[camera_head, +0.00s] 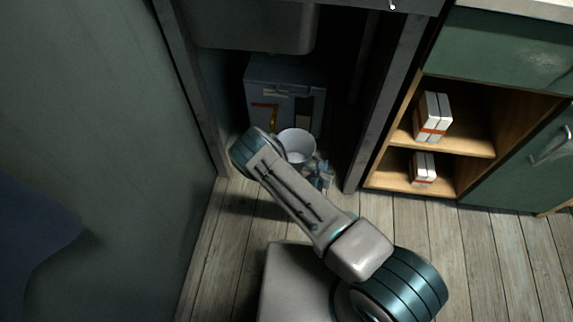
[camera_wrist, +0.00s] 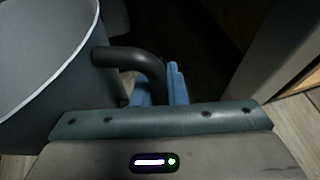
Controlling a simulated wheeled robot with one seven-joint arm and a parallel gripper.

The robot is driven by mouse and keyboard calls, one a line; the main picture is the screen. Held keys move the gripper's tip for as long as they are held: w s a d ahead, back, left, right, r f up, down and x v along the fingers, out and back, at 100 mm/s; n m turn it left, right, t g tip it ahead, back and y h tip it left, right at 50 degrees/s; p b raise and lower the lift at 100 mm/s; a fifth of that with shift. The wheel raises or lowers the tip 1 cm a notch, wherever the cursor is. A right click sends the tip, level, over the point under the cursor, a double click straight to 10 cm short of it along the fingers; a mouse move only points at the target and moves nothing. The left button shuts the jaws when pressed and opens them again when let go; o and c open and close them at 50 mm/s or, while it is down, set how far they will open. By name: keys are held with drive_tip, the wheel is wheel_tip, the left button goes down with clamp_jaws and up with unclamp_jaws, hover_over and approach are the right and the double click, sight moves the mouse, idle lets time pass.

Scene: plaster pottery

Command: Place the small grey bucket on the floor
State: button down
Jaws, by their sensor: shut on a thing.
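The small grey bucket (camera_head: 297,146) is upright with its open top facing up, in the open space under the sink. In the wrist view the bucket (camera_wrist: 38,62) fills the left side, and its dark curved handle (camera_wrist: 130,57) sticks out to the right. My gripper (camera_head: 321,178) is at the bucket's lower right in the head view. In the wrist view its blue fingers (camera_wrist: 163,88) are shut on the handle. The bucket's base is hidden, so I cannot tell whether it touches the floor (camera_head: 222,262).
A grey-blue box (camera_head: 285,80) stands behind the bucket, below the sink basin (camera_head: 255,26). Frame posts flank the opening. A wooden shelf unit (camera_head: 455,146) with small white boxes is at the right, and a green wall (camera_head: 90,130) at the left.

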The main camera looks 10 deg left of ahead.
sight(301, 157)
drive_tip(key=w+a+f+b, duration=0.1)
drive_tip(key=a+f, duration=0.1)
drive_tip(key=a, duration=0.1)
drive_tip(key=w+a+f+b, duration=0.1)
drive_tip(key=w+a+b, duration=0.1)
drive_tip(key=w+a+f+b, duration=0.1)
drive_tip(key=a+f+b, duration=0.1)
drive_tip(key=a, duration=0.1)
drive_tip(key=shift+w+a+f, duration=0.15)
drive_tip(key=shift+a+f, duration=0.2)
drive_tip(key=shift+w+f+b, duration=0.1)
drive_tip(key=shift+f+b, duration=1.15)
drive_tip(key=shift+f, duration=0.85)
drive_tip(key=c, duration=1.5)
unclamp_jaws()
drive_tip(key=shift+o, duration=0.2)
drive_tip(key=shift+r, duration=0.2)
drive_tip(key=p+v, duration=0.5)
drive_tip(key=v, duration=0.7)
